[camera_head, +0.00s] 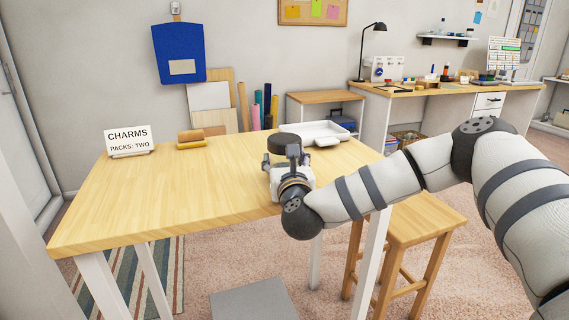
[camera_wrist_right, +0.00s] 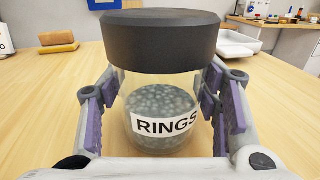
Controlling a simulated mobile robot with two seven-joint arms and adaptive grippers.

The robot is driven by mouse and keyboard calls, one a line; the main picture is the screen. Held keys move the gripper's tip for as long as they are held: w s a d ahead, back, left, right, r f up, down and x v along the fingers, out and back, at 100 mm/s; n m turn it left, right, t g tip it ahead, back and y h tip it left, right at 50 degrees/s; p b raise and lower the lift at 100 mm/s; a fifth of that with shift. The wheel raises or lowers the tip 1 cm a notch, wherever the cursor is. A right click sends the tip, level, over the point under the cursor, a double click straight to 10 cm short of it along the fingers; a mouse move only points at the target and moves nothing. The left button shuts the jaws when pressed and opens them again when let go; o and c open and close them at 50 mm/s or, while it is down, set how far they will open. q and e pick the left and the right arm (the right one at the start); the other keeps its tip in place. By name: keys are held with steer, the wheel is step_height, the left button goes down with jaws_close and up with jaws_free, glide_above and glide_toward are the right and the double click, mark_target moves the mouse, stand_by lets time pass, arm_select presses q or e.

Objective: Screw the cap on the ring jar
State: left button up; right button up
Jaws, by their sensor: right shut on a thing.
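The cap also shows in the head view (camera_head: 284,142), above my right gripper, which hides most of the jar there. My right gripper (camera_wrist_right: 162,88) is shut on the jar's glass sides, below the cap, with a purple-padded finger on each side. The jar is upright at the table's right part. My left gripper is not in view.
A white tray (camera_head: 334,130) lies behind the jar on the wooden table (camera_head: 190,205). Tan and yellow blocks (camera_head: 191,140) and a CHARMS sign (camera_head: 128,140) stand at the back left. The table's middle and left front are clear. A stool (camera_head: 415,225) stands at right.

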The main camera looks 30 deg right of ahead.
steer(key=shift+r, duration=0.1)
steer(key=shift+r, duration=0.25)
step_height(320, 180, up, 3)
steer(key=shift+f, duration=0.2)
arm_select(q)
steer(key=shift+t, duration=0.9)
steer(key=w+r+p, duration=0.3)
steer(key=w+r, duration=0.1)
arm_select(e)
steer(key=s+a+r, duration=0.3)
steer(key=s+r, duration=0.7)
steer(key=s, duration=0.3)
steer(key=shift+s+a, duration=0.15)
steer(key=shift+s, duration=0.2)
steer(key=shift+f, duration=0.1)
steer(key=o, duration=0.6)
steer(key=c, duration=0.9)
